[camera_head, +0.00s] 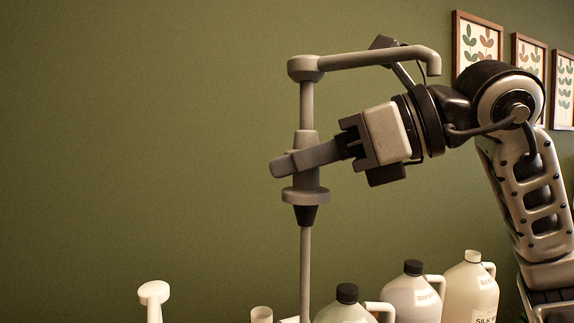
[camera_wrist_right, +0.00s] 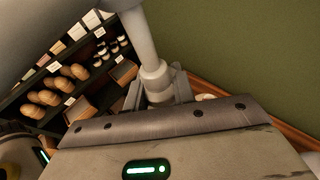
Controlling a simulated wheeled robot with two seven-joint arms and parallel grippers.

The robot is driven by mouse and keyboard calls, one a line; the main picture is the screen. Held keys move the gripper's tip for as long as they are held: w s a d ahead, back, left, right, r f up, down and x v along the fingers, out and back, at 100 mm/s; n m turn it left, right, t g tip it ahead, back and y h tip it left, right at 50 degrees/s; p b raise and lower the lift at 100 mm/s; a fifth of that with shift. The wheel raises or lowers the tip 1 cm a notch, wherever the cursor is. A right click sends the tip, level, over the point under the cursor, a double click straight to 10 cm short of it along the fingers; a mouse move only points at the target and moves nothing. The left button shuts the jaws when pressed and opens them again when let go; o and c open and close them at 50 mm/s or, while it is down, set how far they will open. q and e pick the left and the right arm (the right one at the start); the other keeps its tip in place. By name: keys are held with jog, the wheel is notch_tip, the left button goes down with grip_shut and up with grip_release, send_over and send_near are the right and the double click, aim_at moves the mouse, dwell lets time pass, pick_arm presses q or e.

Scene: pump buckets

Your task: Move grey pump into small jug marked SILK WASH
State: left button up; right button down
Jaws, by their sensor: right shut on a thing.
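The grey pump (camera_head: 307,104) is upright in the middle of the head view, its spout pointing right and its long tube (camera_head: 305,265) running down out of the frame. My right gripper (camera_head: 303,160) is shut on the pump's body just above its collar. In the right wrist view the pump (camera_wrist_right: 142,40) also shows upright beyond the gripper body. A pale jug (camera_head: 470,288) with a partly cut-off label reading SILK stands at the lower right. The tube's lower end is hidden. My left gripper is out of view.
Two jugs with black caps (camera_head: 412,290) (camera_head: 345,306) stand left of the SILK jug. A white pump-like top (camera_head: 153,293) rises at the lower left. A green wall stands behind. The right wrist view shows shelves (camera_wrist_right: 65,85) of goods.

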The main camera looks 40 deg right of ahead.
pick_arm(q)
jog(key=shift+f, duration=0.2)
pick_arm(e)
jog(key=s+a, duration=0.2)
jog(key=s, duration=0.6)
jog(key=shift+s+r, duration=0.15)
jog(key=shift+s, duration=0.25)
